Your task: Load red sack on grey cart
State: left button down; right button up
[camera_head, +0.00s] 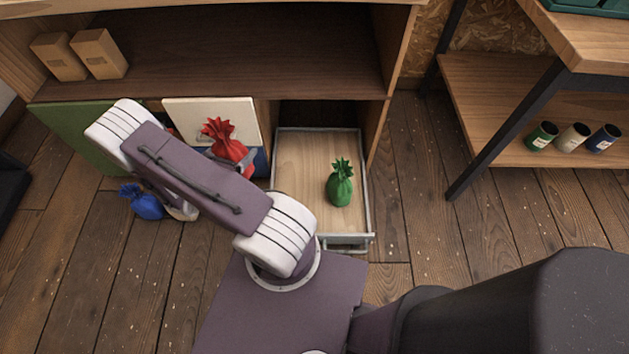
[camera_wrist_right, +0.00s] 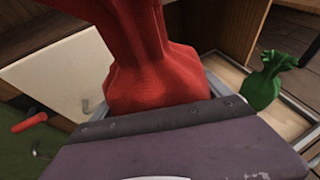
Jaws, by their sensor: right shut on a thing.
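The red sack (camera_head: 229,143) is held upright in my right gripper (camera_head: 236,160), in front of the cream cabinet panel and left of the open drawer. My arm hides its lower left side. In the right wrist view the red sack (camera_wrist_right: 150,65) fills the upper middle, with the gripper's dark edge across its base; the fingertips are hidden there. My left gripper is not in view. I cannot make out a grey cart in either view.
An open drawer (camera_head: 368,195) holds a green sack (camera_head: 340,186). A blue sack (camera_head: 146,203) lies on the floor at left. Green (camera_head: 75,135) and cream (camera_head: 195,110) panels front the cabinet. A table (camera_head: 500,85) with several cans stands right. Floor between drawer and table is clear.

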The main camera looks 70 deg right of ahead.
jog(key=s+d+f+m+g+y+b, duration=0.1)
jog(key=s+d+f+m+g+b, duration=0.25)
jog(key=s+f, duration=0.5)
jog(key=s+d+f+m+g+y+b, duration=0.1)
jog(key=s+d+f+m+g+b, duration=0.1)
jog(key=s+d+f+b, duration=0.45)
jog(key=s+f+b, duration=0.1)
jog(key=f, duration=0.2)
jog(key=f+b, duration=0.2)
jog(key=f, duration=0.2)
jog(key=s+a+f+b, duration=0.1)
jog(key=f+b, duration=0.1)
jog(key=f, duration=0.1)
jog(key=shift+s+a+f, duration=0.1)
jog(key=shift+s+f, duration=0.2)
jog(key=shift+r, duration=0.2)
jog(key=shift+f, duration=0.1)
